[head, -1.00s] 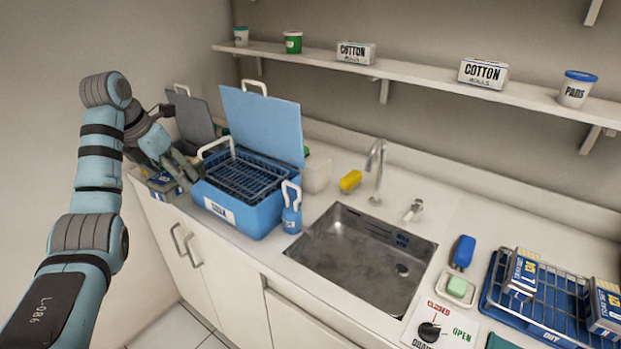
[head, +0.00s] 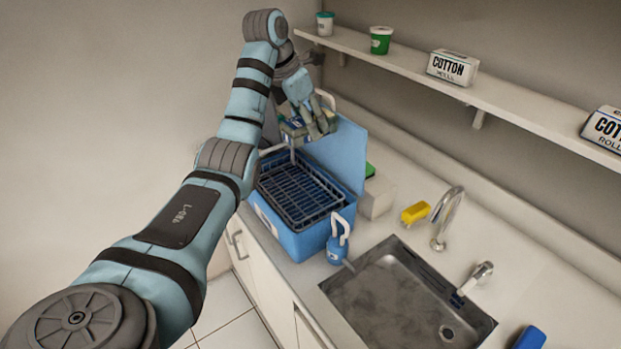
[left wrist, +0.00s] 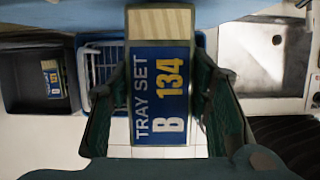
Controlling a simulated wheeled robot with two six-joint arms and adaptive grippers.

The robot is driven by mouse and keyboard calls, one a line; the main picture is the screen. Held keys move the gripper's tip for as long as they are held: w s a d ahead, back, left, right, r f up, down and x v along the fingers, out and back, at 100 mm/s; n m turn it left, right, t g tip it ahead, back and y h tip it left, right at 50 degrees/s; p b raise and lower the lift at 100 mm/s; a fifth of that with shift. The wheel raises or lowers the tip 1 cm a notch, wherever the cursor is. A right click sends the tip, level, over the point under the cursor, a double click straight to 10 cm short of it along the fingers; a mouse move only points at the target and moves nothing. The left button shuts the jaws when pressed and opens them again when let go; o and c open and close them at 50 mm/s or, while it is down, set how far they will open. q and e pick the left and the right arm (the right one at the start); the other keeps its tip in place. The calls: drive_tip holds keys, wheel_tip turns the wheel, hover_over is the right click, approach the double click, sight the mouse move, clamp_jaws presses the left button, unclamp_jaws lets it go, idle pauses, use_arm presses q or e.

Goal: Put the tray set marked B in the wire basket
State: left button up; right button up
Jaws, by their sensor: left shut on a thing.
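The tray set marked B (left wrist: 160,85) is a blue and tan pack reading "TRAY SET B 134" in the left wrist view. My left gripper (head: 313,125) is shut on it, one finger on each side. In the head view the pack (head: 289,133) is partly hidden by the fingers, raised at the back of the blue box. The wire basket (head: 303,190) is a dark rack inside the open blue box, and its middle looks empty. In the left wrist view the basket (left wrist: 100,68) shows left of the pack, partly covered by it. My right gripper is not in view.
The blue box (head: 308,238) has its lid (head: 338,152) raised behind. A blue bottle (head: 337,248) stands at its front right corner, near the sink (head: 405,300). A dark box (left wrist: 22,85) with another tray set (left wrist: 53,79) inside lies to the left in the wrist view.

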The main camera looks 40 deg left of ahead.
sight(305, 139)
use_arm(q)
drive_tip(key=f, duration=0.1)
drive_tip(key=s+f+b, duration=0.1)
drive_tip(key=f+b, duration=0.1)
drive_tip(key=f, duration=0.1)
drive_tip(key=shift+s, duration=0.3)
drive_tip(key=f, duration=1.1)
drive_tip(key=shift+w+f+b, duration=0.25)
drive_tip(key=shift+f+b, duration=0.1)
drive_tip(key=f, duration=0.1)
drive_tip(key=s+f, duration=0.1)
drive_tip(key=f, duration=0.1)
drive_tip(key=shift+f, duration=0.3)
drive_tip(key=shift+w+a+f, duration=0.1)
drive_tip(key=shift+f, duration=0.05)
drive_tip(key=o, duration=1.3)
drive_tip(key=shift+w+f, duration=0.1)
drive_tip(key=shift+c, duration=0.2)
drive_tip(key=shift+o, duration=0.5)
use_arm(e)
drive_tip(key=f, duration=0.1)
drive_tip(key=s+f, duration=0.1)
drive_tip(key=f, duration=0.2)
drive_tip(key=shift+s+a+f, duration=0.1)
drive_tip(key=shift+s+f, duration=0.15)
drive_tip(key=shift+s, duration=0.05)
